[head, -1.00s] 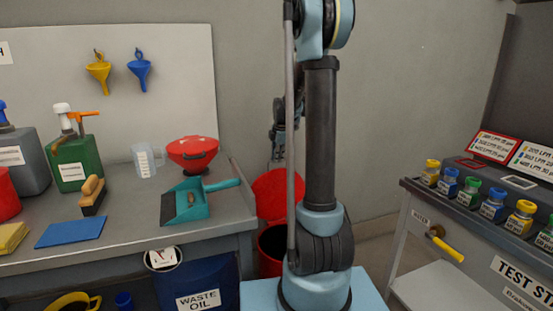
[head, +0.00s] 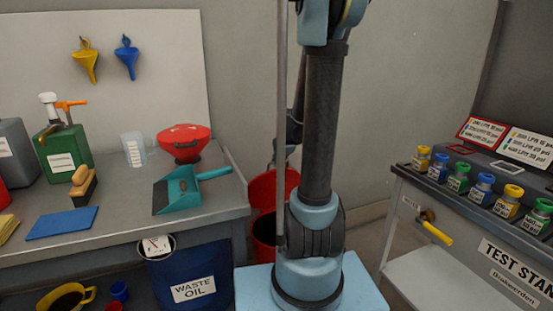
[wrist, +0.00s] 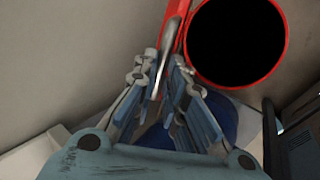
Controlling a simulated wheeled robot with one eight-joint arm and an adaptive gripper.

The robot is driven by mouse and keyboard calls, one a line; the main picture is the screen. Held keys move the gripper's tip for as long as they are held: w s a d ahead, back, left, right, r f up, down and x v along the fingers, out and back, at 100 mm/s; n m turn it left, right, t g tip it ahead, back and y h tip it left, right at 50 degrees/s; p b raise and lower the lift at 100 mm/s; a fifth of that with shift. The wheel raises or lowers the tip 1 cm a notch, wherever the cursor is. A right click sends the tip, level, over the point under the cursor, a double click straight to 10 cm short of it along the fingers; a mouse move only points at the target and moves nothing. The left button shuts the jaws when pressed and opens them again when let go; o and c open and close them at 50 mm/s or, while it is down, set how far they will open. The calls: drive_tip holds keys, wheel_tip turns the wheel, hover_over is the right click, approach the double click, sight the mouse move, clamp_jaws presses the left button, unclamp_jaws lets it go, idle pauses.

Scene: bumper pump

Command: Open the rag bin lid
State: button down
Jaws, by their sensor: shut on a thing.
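The rag bin (head: 263,238) is red and stands on the floor behind my arm, just right of the workbench. Its red lid (head: 272,186) is raised and leans up at the back, with a dark opening below it. In the wrist view the bin's red rim (wrist: 236,86) circles a black opening at the top right. The lid (wrist: 181,12) shows nearly edge-on as a red strip left of the opening. My gripper (wrist: 164,64) is shut on the lid's grey handle (wrist: 168,42).
The workbench (head: 115,240) on the left holds a teal dustpan (head: 178,190), a red funnel-like bowl (head: 184,142) and bottles. A blue waste oil drum (head: 193,275) stands beneath it. The test stand (head: 455,222) is on the right. Bare wall stands behind the bin.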

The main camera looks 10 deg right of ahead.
drive_tip(key=c, duration=1.7)
unclamp_jaws()
drive_tip(key=shift+o, duration=0.2)
drive_tip(key=v, duration=1.1)
drive_tip(key=shift+s+r, duration=0.2)
drive_tip(key=shift+r, duration=0.15)
